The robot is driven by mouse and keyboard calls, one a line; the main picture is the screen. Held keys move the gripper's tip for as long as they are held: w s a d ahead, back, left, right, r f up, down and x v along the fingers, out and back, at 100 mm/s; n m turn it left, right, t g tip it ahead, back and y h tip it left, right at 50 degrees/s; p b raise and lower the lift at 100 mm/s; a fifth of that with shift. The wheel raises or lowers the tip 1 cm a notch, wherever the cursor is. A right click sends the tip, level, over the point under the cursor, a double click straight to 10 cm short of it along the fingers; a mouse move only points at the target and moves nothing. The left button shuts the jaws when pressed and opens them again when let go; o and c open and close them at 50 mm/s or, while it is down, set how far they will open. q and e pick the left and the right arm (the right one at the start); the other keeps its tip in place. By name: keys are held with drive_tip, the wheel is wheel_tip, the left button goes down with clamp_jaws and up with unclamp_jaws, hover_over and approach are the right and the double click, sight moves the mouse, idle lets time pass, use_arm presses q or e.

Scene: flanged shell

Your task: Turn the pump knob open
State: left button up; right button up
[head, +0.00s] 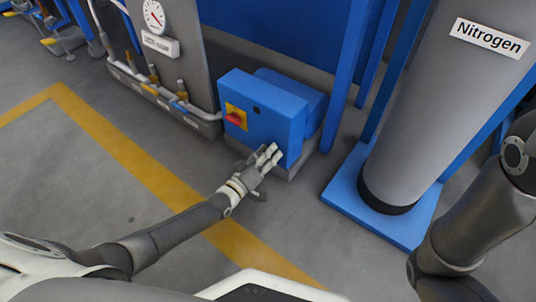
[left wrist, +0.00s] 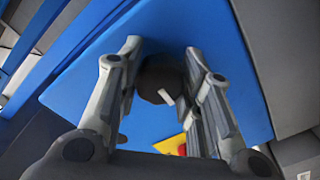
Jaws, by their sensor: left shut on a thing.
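The pump is a blue box (head: 270,108) on the floor in the head view. In the left wrist view, a dark round knob (left wrist: 157,76) with a white pointer mark sits on the blue face (left wrist: 215,40). My left gripper (head: 270,156) is at the lower front of the box; its fingers (left wrist: 160,68) lie on either side of the knob and are shut on it. The fingers hide the knob in the head view. The white pointer slants down to the right in the wrist picture. My right gripper is out of view.
A red switch on a yellow plate (head: 235,117) is on the box's left part. A grey nitrogen cylinder (head: 430,100) stands on a blue base (head: 345,195) to the right. Pipes (head: 150,88) and a gauge (head: 154,16) are at left. The floor in front is clear.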

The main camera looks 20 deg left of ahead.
use_arm(q)
drive_tip(key=shift+n, duration=0.4)
drive_tip(key=o, duration=1)
drive_tip(key=shift+o, duration=0.2)
drive_tip(key=v, duration=1.2)
